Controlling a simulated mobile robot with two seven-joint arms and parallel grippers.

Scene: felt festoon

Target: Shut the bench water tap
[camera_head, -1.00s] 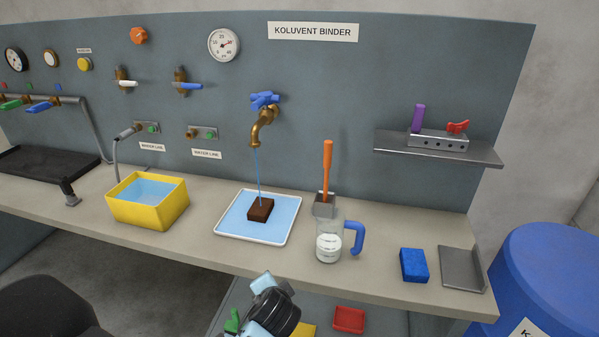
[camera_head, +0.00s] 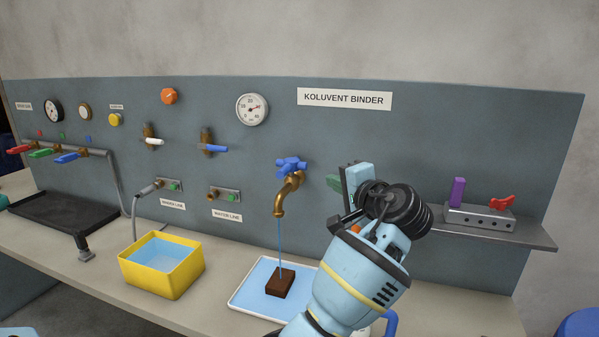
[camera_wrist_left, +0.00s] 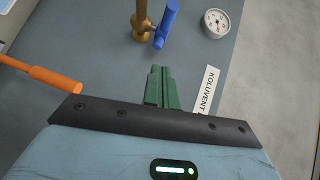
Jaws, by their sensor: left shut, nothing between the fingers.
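The bench water tap has a blue cross handle (camera_head: 291,166) above a brass spout (camera_head: 285,195) on the grey wall panel. A thin stream of water falls from it to a brown block (camera_head: 279,283) in a blue-filled tray (camera_head: 244,302). My left gripper (camera_head: 333,183) is raised to the right of the tap, apart from the handle, with its green fingers partly hidden by its body. In the left wrist view the green fingers (camera_wrist_left: 160,86) are shut and empty, with the tap's blue handle (camera_wrist_left: 165,22) and brass body beyond them. My right gripper is not in view.
A yellow water basin (camera_head: 160,267) stands left of the tray. Other levers and a round gauge (camera_head: 252,109) are on the panel. A shelf (camera_head: 500,236) juts out at right. An orange handle (camera_wrist_left: 42,74) stands near my gripper in the wrist view. My arm hides most of the mug.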

